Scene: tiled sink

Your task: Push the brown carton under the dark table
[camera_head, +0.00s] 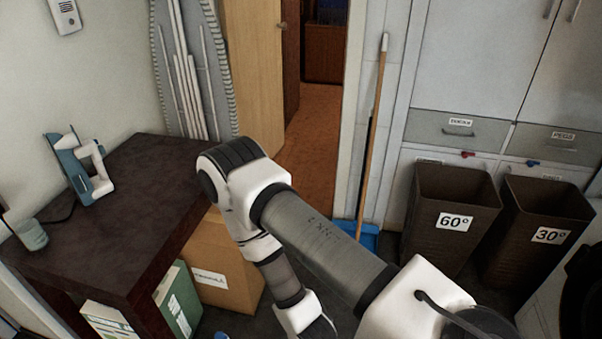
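The brown carton (205,252) stands on the floor at the right side of the dark table (125,190). Its left part is hidden behind the table's edge and leg, and a label shows on its front. My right arm comes in from the lower right, bends above the carton and runs down along its right side, covering part of it. I cannot tell whether the arm touches the carton. The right gripper is out of frame below the bottom edge. My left arm and gripper are not seen.
A green-and-white box (178,300) and another box (108,320) stand low by the table. An ironing board (195,70), broom (372,140), blue dustpan (360,236) and two brown bins (450,225) stand beyond.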

